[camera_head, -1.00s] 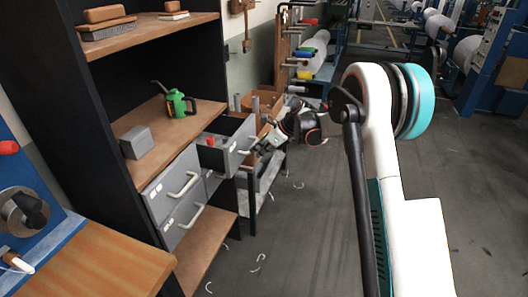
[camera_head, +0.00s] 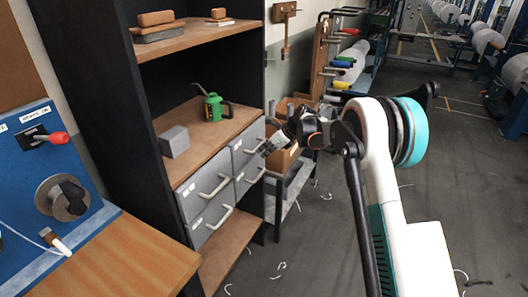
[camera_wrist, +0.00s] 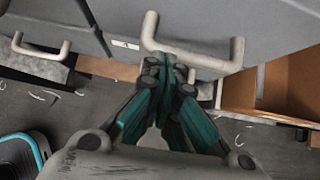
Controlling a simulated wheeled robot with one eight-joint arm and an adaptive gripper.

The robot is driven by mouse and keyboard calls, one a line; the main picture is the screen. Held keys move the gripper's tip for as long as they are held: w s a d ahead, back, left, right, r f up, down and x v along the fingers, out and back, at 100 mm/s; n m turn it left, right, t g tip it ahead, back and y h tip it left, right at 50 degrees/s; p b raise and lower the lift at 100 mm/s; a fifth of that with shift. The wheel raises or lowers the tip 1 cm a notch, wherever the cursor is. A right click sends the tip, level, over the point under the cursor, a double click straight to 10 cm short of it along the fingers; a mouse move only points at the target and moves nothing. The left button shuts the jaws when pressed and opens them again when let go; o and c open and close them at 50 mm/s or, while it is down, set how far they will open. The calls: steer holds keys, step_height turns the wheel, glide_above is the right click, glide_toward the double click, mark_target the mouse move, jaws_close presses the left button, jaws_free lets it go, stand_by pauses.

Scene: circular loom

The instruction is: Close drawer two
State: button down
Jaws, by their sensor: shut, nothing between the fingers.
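A block of grey drawers with white pull handles sits in the dark shelf unit. The upper right drawer (camera_head: 246,148) has its front about level with its neighbours; its label is too small to read. My gripper (camera_head: 266,145) is at the right side of this drawer's front. In the wrist view my gripper (camera_wrist: 170,66) is shut and empty, its fingertips at a pale handle (camera_wrist: 198,60) on a grey drawer front. I cannot tell whether they touch it. The upper left drawer (camera_head: 203,176) and the lower drawers (camera_head: 211,220) look shut.
A green oil can (camera_head: 214,108) and a grey block (camera_head: 174,142) stand on the shelf above the drawers. A cardboard box (camera_head: 283,158) on a low stand is just right of the drawers. The floor (camera_head: 330,235) in front is open, with scattered white scraps.

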steer(key=s+d+f+p+v, duration=0.1)
steer(key=p+v, duration=0.2)
steer(key=v, duration=1.1)
steer(key=s+d+r+n+t+h, duration=0.1)
steer(key=s+r+n+h, duration=0.1)
steer(key=s+r+n, duration=0.7)
steer(key=s+d+r+n+h, duration=0.2)
steer(key=s+r, duration=0.3)
steer(key=s, duration=0.7)
steer(key=s+d+f+n+t+h, duration=0.1)
steer(key=s+n, duration=0.5)
steer(key=s, duration=0.7)
steer(key=s+d+f+n+t+h, duration=0.1)
steer(key=s+n, duration=0.5)
steer(key=s, duration=0.7)
step_height(320, 180, down, 3)
steer(key=d+h, duration=0.1)
steer(key=d, duration=0.1)
steer(key=shift+d+n, duration=0.35)
steer(key=shift+n, duration=0.05)
